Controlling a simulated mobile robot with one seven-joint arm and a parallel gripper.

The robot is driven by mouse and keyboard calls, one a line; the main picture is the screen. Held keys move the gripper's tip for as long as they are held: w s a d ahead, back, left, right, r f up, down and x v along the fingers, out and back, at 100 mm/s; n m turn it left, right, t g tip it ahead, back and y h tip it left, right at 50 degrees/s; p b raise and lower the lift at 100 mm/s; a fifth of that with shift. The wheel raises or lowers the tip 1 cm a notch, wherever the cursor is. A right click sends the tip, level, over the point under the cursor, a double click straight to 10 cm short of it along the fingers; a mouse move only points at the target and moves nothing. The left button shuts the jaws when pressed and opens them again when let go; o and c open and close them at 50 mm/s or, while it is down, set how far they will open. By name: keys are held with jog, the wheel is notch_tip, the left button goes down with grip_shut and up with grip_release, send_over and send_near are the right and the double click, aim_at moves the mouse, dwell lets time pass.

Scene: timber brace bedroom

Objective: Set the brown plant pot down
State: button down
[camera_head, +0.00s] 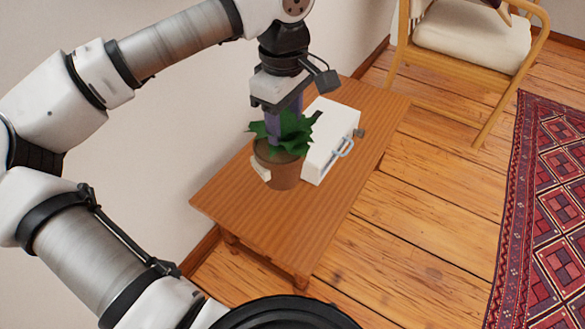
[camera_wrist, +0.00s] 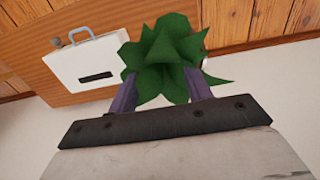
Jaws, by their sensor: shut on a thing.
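The brown plant pot (camera_head: 281,172) with a green leafy plant (camera_head: 290,135) is at the wooden table, left of a white case. My gripper (camera_head: 284,128) points down over the plant from above, its purple fingers shut on the pot. The leaves hide the fingertips and the grip. In the wrist view the plant (camera_wrist: 170,55) fills the space between the two fingers (camera_wrist: 160,88), and the pot is hidden under the leaves. The pot looks upright. I cannot tell whether its base touches the tabletop.
The wooden table (camera_head: 262,221) stands against the wall, with bare top in front of the pot. The white case (camera_head: 322,153) with a handle lies close to the pot's right; it also shows in the wrist view (camera_wrist: 85,62). A cushioned chair (camera_head: 470,42) and patterned rug (camera_head: 545,200) are to the right.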

aim_at(280, 148)
notch_tip(280, 148, down, 14)
jog(key=b, duration=0.4)
jog(key=shift+f, duration=0.25)
jog(key=shift+b, duration=0.3)
jog(key=shift+f, duration=0.2)
jog(key=c, duration=0.6)
grip_release()
jog(key=shift+c, duration=0.2)
jog(key=shift+r, duration=0.1)
notch_tip(280, 148, up, 12)
jog(key=p, duration=0.4)
jog(key=shift+r, duration=0.1)
